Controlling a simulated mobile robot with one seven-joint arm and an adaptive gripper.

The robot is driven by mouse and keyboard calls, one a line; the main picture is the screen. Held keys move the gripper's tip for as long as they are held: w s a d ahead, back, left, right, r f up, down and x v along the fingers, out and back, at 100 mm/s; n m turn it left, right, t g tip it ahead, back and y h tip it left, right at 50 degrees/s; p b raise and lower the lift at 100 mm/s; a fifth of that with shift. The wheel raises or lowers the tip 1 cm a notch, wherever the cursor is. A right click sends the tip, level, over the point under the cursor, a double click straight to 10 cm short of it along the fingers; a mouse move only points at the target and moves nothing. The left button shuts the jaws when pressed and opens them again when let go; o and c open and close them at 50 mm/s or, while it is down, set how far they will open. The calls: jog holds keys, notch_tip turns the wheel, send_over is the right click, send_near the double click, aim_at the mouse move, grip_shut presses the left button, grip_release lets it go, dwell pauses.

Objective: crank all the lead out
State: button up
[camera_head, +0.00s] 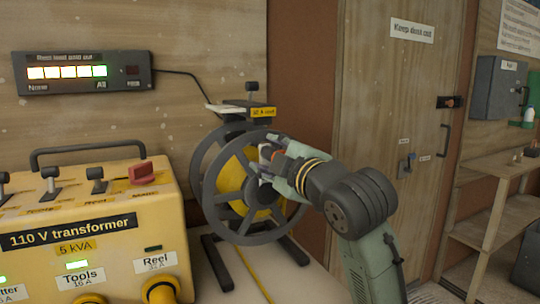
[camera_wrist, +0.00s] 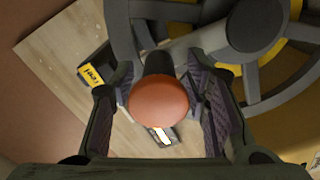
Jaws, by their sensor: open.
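The cable reel (camera_head: 216,190) stands on the bench, with a dark spoked rim and a yellow drum. It also shows in the wrist view (camera_wrist: 150,12). Its crank knob (camera_wrist: 158,101) is round and orange-red, and sits between the fingers of my gripper (camera_wrist: 160,88). The jaws are open, with a finger on each side of the knob; contact is not clear. In the head view my gripper (camera_head: 272,162) is at the reel's near face and mostly hides the knob. A yellow lead (camera_head: 254,275) runs from below the reel across the bench.
The lead indicator (camera_head: 82,73) on the wall has its whole lamp row lit, with green at the "All" end. The yellow 110 V transformer (camera_head: 90,235) stands left of the reel. A door (camera_head: 395,120) and wooden shelves (camera_head: 490,205) are at the right.

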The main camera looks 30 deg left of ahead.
jog(key=v, duration=1.2)
jog(key=shift+a, duration=0.15)
